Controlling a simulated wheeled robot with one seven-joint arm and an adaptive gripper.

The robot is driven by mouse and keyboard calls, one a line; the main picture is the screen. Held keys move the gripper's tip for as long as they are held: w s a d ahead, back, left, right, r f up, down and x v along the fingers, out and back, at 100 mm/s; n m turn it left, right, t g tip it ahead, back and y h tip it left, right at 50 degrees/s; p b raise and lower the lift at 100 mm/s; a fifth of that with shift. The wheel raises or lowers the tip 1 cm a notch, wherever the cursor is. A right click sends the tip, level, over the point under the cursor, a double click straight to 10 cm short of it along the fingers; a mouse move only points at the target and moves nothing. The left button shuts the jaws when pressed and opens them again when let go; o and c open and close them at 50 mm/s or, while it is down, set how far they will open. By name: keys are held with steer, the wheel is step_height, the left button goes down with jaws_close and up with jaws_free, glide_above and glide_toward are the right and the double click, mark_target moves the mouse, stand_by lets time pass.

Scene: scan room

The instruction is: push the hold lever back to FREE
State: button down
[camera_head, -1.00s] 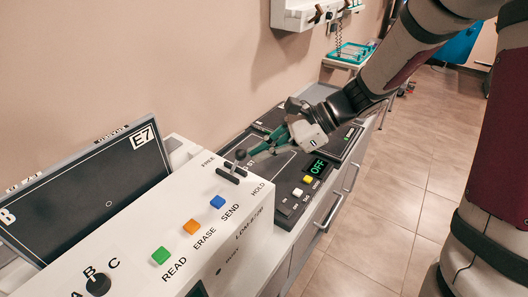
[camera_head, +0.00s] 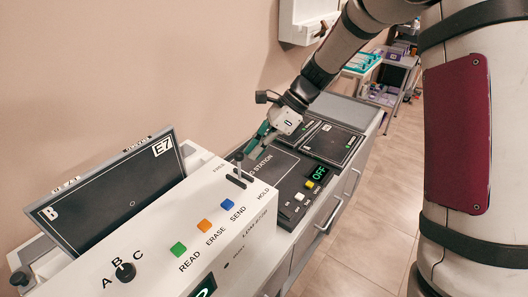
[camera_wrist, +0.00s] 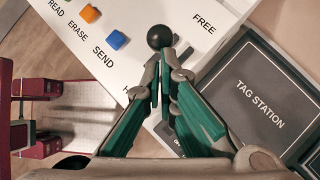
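The hold lever (camera_head: 239,157) has a black ball knob on a thin stem and stands in a slot on the white console, between the FREE and HOLD labels. In the wrist view the black knob (camera_wrist: 159,37) sits just beyond my fingertips, with FREE printed to its right and HOLD mostly hidden by my fingers. My gripper (camera_head: 247,151) reaches down to the lever from the right. Its green-padded fingers (camera_wrist: 162,62) are drawn together at the tips, beside or touching the knob.
The console carries blue, orange and green buttons (camera_head: 204,226) and an A/B/C dial (camera_head: 125,271). The black tag station (camera_head: 275,160) lies beyond, under my gripper. A trolley (camera_head: 400,75) stands at the back right.

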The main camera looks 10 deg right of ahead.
steer(key=shift+w+a+r+m+g+h, duration=0.2)
steer(key=shift+w+a+m+g+h, duration=0.1)
steer(key=shift+w+a+g+h, duration=0.5)
steer(key=shift+s+d+r, duration=0.1)
steer(key=shift+s+r, duration=0.05)
steer(key=shift+r, duration=0.7)
